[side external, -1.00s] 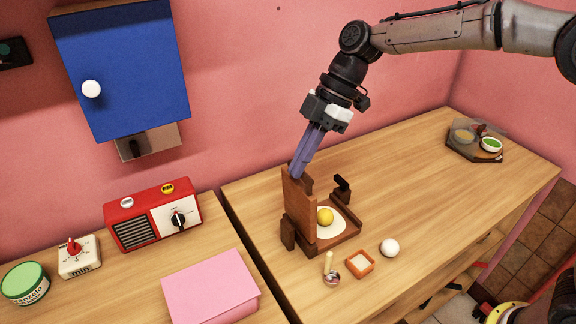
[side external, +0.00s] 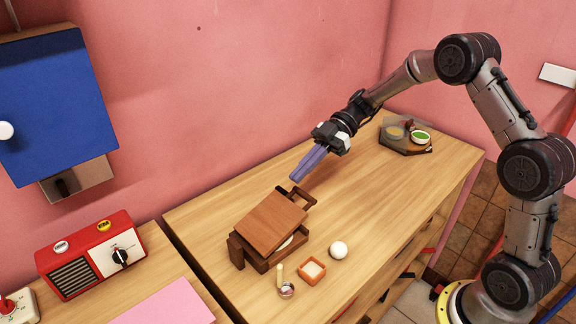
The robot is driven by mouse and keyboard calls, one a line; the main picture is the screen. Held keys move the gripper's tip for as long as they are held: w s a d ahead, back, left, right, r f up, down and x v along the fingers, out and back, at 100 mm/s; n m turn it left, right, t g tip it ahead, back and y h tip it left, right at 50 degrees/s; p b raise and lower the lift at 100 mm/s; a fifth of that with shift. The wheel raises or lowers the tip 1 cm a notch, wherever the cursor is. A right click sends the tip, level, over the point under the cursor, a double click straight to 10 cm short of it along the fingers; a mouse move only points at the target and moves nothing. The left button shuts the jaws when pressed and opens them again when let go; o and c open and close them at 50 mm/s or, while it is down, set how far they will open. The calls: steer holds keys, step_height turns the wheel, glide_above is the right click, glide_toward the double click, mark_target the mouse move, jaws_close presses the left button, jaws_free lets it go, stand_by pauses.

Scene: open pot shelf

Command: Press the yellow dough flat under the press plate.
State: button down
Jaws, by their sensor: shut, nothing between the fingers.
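The wooden press (side external: 243,252) stands on the wooden table. Its press plate (side external: 270,222) is swung down over the base at a slight tilt, with a gap at the front edge. Through the gap a pale sliver (side external: 287,243) shows on the base. The yellow dough is hidden under the plate, so its shape cannot be seen. My gripper (side external: 297,176) has its purple fingers shut and empty. It is above and behind the press, to the upper right of the plate, apart from it.
A white ball (side external: 338,250), a small orange square dish (side external: 312,269) and a light-handled tool (side external: 281,280) lie in front of the press. A dark tray (side external: 404,148) with bowls stands at the far right. The red radio (side external: 90,255) is at left. The table right of the press is clear.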

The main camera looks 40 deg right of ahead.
steer(key=shift+d+f, duration=0.75)
steer(key=shift+f, duration=0.3)
steer(key=shift+d+f, duration=0.7)
steer(key=shift+f, duration=0.35)
steer(key=shift+r, duration=0.15)
